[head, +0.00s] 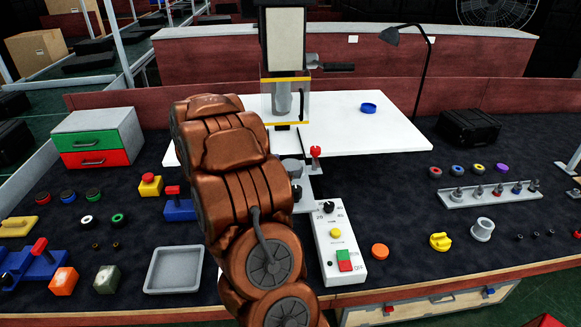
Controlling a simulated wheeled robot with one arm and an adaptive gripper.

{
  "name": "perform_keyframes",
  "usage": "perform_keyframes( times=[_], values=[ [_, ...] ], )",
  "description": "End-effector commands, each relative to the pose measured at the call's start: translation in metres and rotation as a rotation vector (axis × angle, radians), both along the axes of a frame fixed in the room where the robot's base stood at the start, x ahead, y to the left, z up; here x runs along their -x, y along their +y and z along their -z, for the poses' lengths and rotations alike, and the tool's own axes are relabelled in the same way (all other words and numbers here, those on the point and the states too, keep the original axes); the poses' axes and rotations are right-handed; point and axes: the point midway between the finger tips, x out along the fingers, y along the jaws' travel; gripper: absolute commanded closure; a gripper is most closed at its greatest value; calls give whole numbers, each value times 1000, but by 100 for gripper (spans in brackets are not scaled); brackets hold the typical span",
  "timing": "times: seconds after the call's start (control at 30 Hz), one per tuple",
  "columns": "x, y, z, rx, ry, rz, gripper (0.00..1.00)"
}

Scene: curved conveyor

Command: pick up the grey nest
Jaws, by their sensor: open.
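A grey, hollow round piece (482,229), which looks like the grey nest, stands on the dark mat at the right, just right of a yellow knobbed part (440,241). Another grey round part (291,169) sits at the press base, partly hidden by my arm, so I cannot be sure which of them is the nest. My copper-coloured arm rises through the middle of the head view, well left of the grey hollow piece. My gripper does not show.
A control box (339,245) and an orange disc (380,251) lie between my arm and the grey hollow piece. A rail with several posts (450,199) lies behind it. A shallow grey tray (155,288) and drawers (100,138) stand left.

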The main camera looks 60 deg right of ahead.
Motion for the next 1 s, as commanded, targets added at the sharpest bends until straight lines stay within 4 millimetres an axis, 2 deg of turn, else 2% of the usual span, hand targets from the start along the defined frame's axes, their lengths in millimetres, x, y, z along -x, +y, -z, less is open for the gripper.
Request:
perform_keyframes(
  times=[0.27,0.87,1.0],
  values=[
    [1,-1,0,0,-1,0,2],
    [0,-1,0,0,-1,0,65],
    [0,-1,0,1,-1,0,65]
  ],
)
